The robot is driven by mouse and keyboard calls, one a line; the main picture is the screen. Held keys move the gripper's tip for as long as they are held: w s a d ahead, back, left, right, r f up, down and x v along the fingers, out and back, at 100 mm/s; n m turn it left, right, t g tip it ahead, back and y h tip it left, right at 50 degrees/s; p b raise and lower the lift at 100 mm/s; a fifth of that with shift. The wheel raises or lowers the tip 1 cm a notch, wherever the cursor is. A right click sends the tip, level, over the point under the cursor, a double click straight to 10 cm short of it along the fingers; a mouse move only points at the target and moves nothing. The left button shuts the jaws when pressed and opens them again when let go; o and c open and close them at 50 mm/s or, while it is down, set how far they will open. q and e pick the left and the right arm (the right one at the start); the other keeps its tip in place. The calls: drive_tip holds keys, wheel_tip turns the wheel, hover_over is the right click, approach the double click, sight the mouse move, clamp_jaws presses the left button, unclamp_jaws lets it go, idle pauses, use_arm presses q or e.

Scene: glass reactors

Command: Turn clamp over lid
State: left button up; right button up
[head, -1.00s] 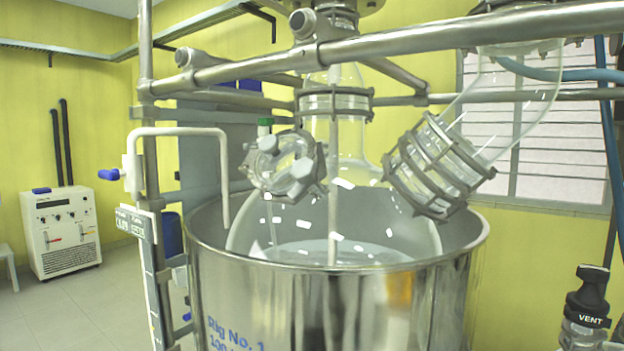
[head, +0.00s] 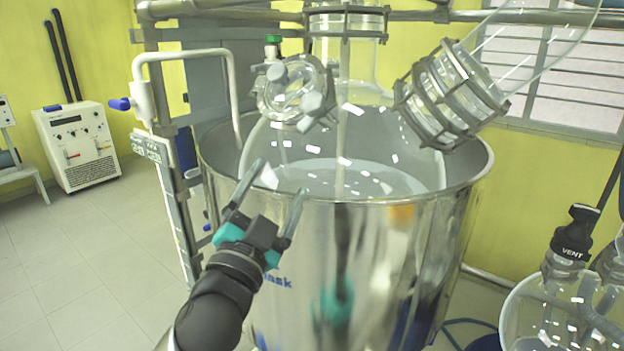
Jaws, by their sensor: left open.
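The glass lid (head: 292,88) closes a side port on the large glass vessel (head: 375,140). A grey clamp with knobs (head: 317,104) sits around the lid's rim; a green-capped fitting (head: 272,42) stands just behind it. My left gripper (head: 276,183) is open and empty, in front of the steel tub's rim, below the lid and apart from the clamp. Its two dark fingers point up and away from me, with teal parts at their base. My right gripper does not show.
The steel tub (head: 370,270) surrounds the vessel's lower part. A white pipe with a blue handle (head: 140,98) bends over its left rim. A clamped glass joint (head: 450,95) slants at the right. A vessel with a black VENT valve (head: 573,236) stands at the right edge.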

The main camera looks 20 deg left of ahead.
use_arm(q)
drive_tip(key=s+d+r+m+t+h, duration=0.2)
drive_tip(key=d+r+m+h, duration=0.3)
drive_tip(key=r+m+h, duration=0.5)
drive_tip(key=s+d+r+m+g+h, duration=0.2)
drive_tip(key=d+r+m+g+h, duration=0.15)
drive_tip(key=m+g+h, duration=0.4)
drive_tip(key=s+d+r+m+g+h, duration=0.3)
drive_tip(key=d+m+g+h, duration=0.15)
drive_tip(key=m, duration=0.55)
drive_tip(key=m+t+y, duration=0.1)
drive_tip(key=m+y, duration=0.3)
drive_tip(key=y, duration=1.3)
approach(309, 100)
drive_tip(key=p+x, duration=0.4)
drive_tip(key=x, duration=0.5)
drive_tip(key=shift+w+d, duration=0.15)
drive_tip(key=shift+w, duration=0.15)
drive_tip(key=shift+w+d+f, duration=0.15)
drive_tip(key=shift+w+f, duration=0.25)
drive_tip(key=shift+w, duration=0.1)
drive_tip(key=shift+c, duration=0.4)
